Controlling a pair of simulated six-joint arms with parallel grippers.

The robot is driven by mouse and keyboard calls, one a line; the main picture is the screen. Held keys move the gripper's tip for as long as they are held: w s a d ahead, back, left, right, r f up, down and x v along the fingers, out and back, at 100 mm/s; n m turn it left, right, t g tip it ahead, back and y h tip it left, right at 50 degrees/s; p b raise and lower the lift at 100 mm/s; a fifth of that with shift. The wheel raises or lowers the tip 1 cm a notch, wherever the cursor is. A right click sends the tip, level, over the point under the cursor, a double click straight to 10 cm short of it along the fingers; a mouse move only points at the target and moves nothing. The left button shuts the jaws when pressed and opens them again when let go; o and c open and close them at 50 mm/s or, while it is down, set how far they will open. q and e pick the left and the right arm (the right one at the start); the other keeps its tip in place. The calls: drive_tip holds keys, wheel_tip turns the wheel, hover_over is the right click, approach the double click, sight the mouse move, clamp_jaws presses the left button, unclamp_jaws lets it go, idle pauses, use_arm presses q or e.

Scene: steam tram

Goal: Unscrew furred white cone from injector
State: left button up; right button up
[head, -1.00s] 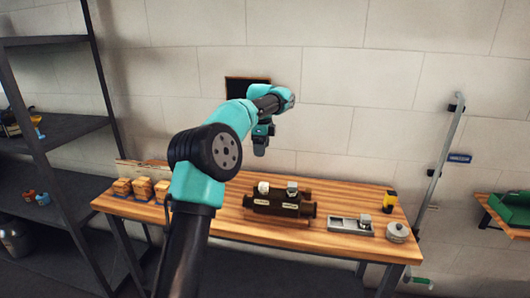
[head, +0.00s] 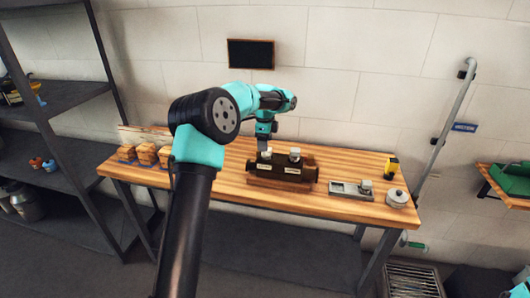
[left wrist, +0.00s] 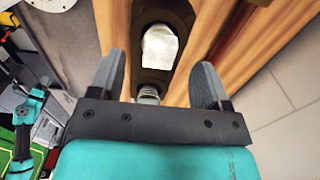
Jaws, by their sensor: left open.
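The injector (head: 270,171) is a dark brown body with pale labels, lying on a wooden base on the bench. The furred white cone (head: 265,154) stands on top at its left. It also shows in the left wrist view (left wrist: 159,47), pale and rough, just beyond the fingertips. A greyer cap (head: 295,153) stands to its right. My left gripper (head: 264,143) is above the white cone, pointing down. In the left wrist view its two fingers (left wrist: 160,65) are apart with nothing gripped. A grey ribbed part (left wrist: 148,94) shows between them, partly hidden by the gripper. My right gripper is out of view.
On the wooden bench (head: 225,190), a grey tray (head: 345,190) with a metal block, a round metal lid (head: 397,198) and a yellow-black item (head: 391,168) lie to the right. Several small wooden boxes (head: 146,154) stand at the left. A dark shelf (head: 75,128) is further left.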

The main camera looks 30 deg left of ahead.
sight(266, 155)
use_arm(q)
drive_tip(key=shift+f, duration=2.45)
drive_tip(key=shift+c, duration=0.4)
drive_tip(key=c, duration=1)
drive_tip(key=shift+s+n, duration=0.1)
drive_tip(key=shift+n, duration=1.9)
drive_tip(key=shift+d+n, duration=0.1)
drive_tip(key=shift+n, duration=1.9)
drive_tip(key=shift+s+d+n, duration=0.1)
drive_tip(key=shift+n, duration=1.9)
